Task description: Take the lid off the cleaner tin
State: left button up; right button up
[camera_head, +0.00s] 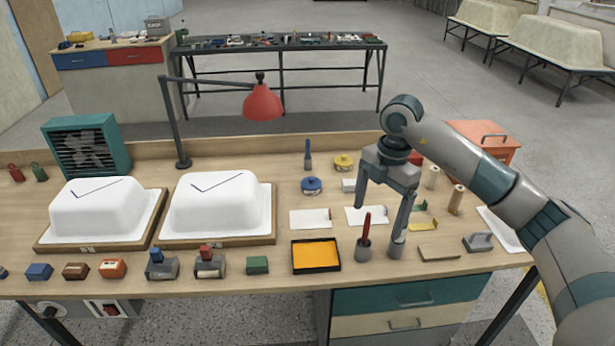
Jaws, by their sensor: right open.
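Two round, low tins stand at the back middle of the workbench: a blue tin (311,186) and, behind it to the right, a yellow tin (343,163). Each seems to have its lid on. I cannot read a label, so I cannot tell which is the cleaner tin. My right gripper (379,222) points down over the bench, to the right of both tins. Its two fingers are wide apart with nothing between them held. It touches neither tin. My left gripper is not in view.
Two white tub shells (98,206) (216,205) sit on wooden boards at left. A red lamp (262,102) overhangs the back. A black tray with an orange inside (316,256) and a cup with a red-handled tool (365,243) stand at front. White cards lie between the tins and the tray.

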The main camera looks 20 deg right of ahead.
aim_at(310, 183)
jog(key=i, duration=1.65)
